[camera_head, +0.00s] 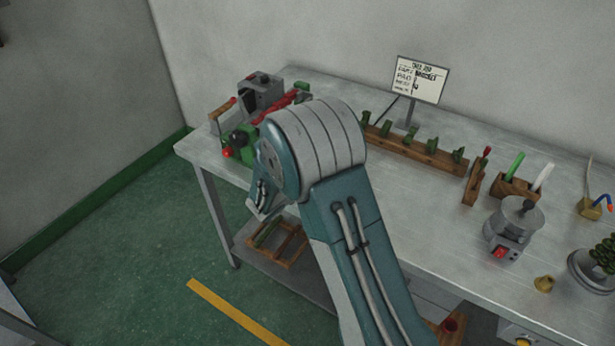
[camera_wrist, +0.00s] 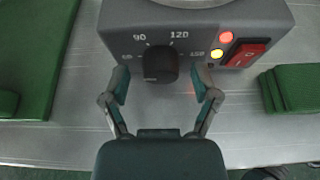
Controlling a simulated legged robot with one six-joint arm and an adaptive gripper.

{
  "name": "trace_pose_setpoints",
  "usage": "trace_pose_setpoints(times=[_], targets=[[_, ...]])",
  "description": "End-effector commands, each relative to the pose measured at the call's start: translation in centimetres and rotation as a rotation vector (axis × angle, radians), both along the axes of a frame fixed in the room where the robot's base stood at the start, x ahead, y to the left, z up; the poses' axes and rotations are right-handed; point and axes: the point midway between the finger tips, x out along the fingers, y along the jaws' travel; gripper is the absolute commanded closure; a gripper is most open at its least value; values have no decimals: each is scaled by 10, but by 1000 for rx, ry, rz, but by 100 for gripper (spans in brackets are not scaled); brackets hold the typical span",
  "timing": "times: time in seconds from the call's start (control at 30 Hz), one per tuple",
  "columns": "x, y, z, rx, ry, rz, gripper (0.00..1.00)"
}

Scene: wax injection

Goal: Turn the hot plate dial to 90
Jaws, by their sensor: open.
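The hot plate (camera_wrist: 115,22) is a dark grey box at the top of the wrist view. Its round black dial (camera_wrist: 160,62) is on the front, with white marks including 90 and 120 above it. I cannot make out clearly where the dial points. My gripper (camera_wrist: 160,82) is open, with one finger on each side of the dial and small gaps between. In the head view my arm's large rounded joint hides my gripper, and I cannot pick out the dial there.
A red rocker switch (camera_wrist: 246,54), a red light (camera_wrist: 226,37) and a yellow light (camera_wrist: 217,54) sit right of the dial. Green blocks (camera_wrist: 292,88) lie to the right. The bench (camera_head: 405,200) also holds a wooden rack (camera_head: 415,150) and a metal pot (camera_head: 514,218).

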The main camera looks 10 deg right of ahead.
Motion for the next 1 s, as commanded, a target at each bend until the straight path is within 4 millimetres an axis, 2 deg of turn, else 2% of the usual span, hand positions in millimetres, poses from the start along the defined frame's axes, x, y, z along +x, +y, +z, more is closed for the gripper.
trace_pose_setpoints(times=[0.17, 0.2, 0.27, 0.3, 0.37, 0.73, 1.0], targets=[[0, 0, 0, 0, 0, 0, 22], [0, 0, 0, 0, 0, 0, 31], [0, 0, 0, 0, 0, 0, 57], [0, -1, 0, 1, -1, 0, 75], [0, 0, 0, 1, -1, 0, 100], [1, 0, 1, 15, -16, 2, 100], [1, 0, 1, 108, -109, 2, 100]])
